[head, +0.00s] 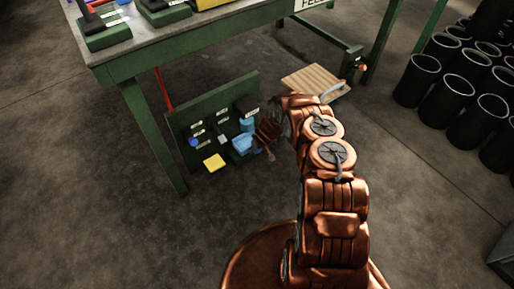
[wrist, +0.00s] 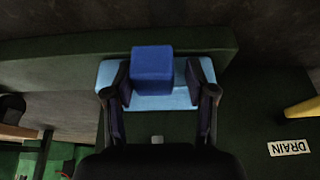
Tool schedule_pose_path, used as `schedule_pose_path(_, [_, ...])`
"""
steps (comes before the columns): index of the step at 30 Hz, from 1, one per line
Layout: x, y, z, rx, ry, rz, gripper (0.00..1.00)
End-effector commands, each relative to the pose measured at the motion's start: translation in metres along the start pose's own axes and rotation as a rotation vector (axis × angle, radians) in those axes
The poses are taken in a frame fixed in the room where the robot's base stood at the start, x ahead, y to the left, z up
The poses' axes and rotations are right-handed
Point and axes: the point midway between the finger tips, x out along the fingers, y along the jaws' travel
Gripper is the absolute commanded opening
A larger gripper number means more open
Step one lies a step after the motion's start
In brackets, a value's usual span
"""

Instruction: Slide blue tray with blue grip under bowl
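In the wrist view, a light blue tray (wrist: 165,102) with a darker blue block-shaped grip (wrist: 153,70) lies ahead of my gripper (wrist: 158,88). My fingers are apart, one on each side of the grip. A gap shows between the grip and the right finger; the left finger is close to it, and I cannot tell if they touch. In the head view, my gripper (head: 262,133) is beside light blue parts (head: 242,143) at the right of a green board. I cannot make out the bowl clearly in either view.
The green board (head: 180,120) leans below a green-legged workbench (head: 150,45) and carries several small labelled fixtures. A yellow piece (head: 213,162) sits at its lower edge. A wooden slatted piece (head: 313,80) lies behind my arm. Several black cylinders (head: 450,95) stand at right. Front-left floor is clear.

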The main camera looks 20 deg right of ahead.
Motion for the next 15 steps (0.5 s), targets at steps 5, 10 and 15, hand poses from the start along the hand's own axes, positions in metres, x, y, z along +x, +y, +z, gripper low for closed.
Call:
schedule_pose_path(5, [-0.0004,-0.0006,0.0,-0.001,0.0,-0.001,0.67])
schedule_pose_path(10, [-0.0007,0.0017,0.0003,0.001,0.0,0.002,0.67])
schedule_pose_path(15, [-0.0016,0.0022,-0.0001,0.002,0.001,0.002,0.67])
